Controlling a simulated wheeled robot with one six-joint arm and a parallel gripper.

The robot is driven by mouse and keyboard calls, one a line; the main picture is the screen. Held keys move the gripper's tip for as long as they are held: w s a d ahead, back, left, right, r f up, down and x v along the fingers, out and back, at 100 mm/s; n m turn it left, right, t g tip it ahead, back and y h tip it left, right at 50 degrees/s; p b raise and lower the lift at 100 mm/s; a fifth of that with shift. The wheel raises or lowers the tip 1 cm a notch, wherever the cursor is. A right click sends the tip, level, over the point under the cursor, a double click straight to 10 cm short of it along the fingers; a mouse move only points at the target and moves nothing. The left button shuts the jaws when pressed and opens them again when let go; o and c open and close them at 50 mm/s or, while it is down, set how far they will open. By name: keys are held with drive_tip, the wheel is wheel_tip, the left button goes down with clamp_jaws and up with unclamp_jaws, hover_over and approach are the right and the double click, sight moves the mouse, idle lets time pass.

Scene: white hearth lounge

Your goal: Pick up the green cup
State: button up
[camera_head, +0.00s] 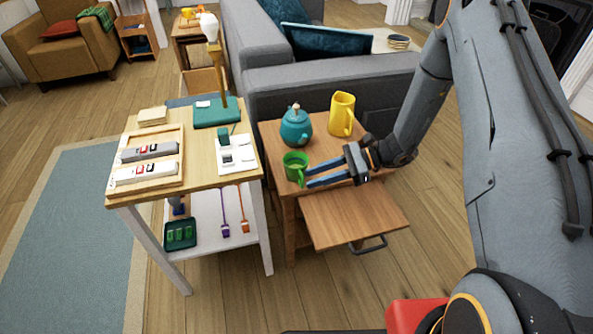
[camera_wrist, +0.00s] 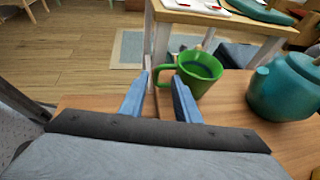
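The green cup (camera_head: 294,161) stands upright on the small wooden side table (camera_head: 275,139), near its left front corner. In the wrist view the cup (camera_wrist: 198,76) is just beyond my fingertips, dark inside, with its handle on the left. My gripper (camera_head: 308,174) reaches in from the right at about cup height, its two blue fingers apart. In the wrist view the gripper (camera_wrist: 161,80) is open, and the handle shows in line with the gap between the fingertips. I cannot tell whether the fingers touch the cup.
A teal teapot (camera_head: 296,127) and a yellow pitcher (camera_head: 341,114) stand behind the cup. The side table's drawer (camera_head: 352,215) is pulled out beneath my gripper. A taller table (camera_head: 196,178) with trays and boxes stands close on the left. A grey sofa (camera_head: 325,78) is behind.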

sight(302, 188)
drive_tip(key=x, duration=0.4)
drive_tip(key=shift+s+a+f, duration=0.15)
drive_tip(key=shift+s+a, duration=0.15)
drive_tip(key=shift+s, duration=0.1)
clamp_jaws()
